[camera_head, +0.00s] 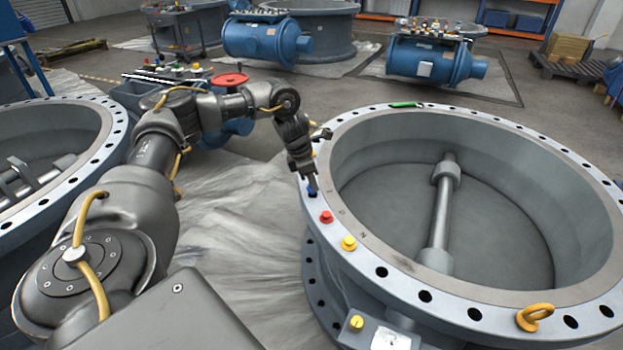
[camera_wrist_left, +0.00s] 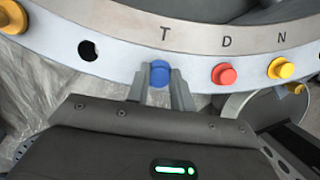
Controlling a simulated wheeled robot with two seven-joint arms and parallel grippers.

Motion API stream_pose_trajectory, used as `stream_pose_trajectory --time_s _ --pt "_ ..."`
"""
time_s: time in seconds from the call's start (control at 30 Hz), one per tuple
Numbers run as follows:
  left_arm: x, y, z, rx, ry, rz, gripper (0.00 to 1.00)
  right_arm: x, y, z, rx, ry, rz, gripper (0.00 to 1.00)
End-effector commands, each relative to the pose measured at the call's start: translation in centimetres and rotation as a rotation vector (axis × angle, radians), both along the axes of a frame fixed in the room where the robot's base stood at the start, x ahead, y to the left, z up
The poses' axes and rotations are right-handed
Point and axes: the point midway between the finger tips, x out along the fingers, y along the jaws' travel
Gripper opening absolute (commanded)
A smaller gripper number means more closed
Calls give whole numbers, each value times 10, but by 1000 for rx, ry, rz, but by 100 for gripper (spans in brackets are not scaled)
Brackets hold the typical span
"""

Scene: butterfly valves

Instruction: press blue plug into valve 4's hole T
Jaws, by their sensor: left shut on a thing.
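The large grey valve (camera_head: 402,262) stands at the right with a flat flange pierced by holes. My left gripper (camera_head: 311,186) points down at the flange's left rim and is shut on the blue plug (camera_head: 309,190). In the left wrist view the blue plug (camera_wrist_left: 160,73) sits between the two fingers (camera_wrist_left: 160,88), directly below the letter T (camera_wrist_left: 165,33). The plug covers the place of hole T, and I cannot tell how deep it sits. My right gripper is not in view.
A red plug (camera_wrist_left: 224,74) by D and a yellow plug (camera_wrist_left: 281,68) by N stand beside the blue one. An open hole (camera_wrist_left: 89,50) lies left of T. A yellow eyebolt (camera_head: 534,316) and a green object (camera_head: 405,105) are on the flange. Another valve (camera_head: 62,210) stands left.

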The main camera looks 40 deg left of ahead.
Motion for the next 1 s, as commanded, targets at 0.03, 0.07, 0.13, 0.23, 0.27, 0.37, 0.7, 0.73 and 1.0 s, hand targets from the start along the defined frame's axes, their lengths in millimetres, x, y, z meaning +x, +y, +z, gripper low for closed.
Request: stream_pose_trajectory --time_s 0.03,0.07,0.13,0.23,0.27,0.37,0.7,0.73,1.0 --pt "0 0 0 0 0 0 0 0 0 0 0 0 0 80" --pt "0 0 0 0 0 0 0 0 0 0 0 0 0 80" --pt "0 0 0 0 0 0 0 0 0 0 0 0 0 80" --pt "0 0 0 0 0 0 0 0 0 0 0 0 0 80" --pt "0 0 0 0 0 0 0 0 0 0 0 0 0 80" --pt "0 0 0 0 0 0 0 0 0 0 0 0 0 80" --pt "0 0 1 -1 0 0 0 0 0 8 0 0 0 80" --pt "0 0 1 -1 0 0 0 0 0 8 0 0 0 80" --pt "0 0 0 -1 -1 0 0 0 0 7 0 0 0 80"
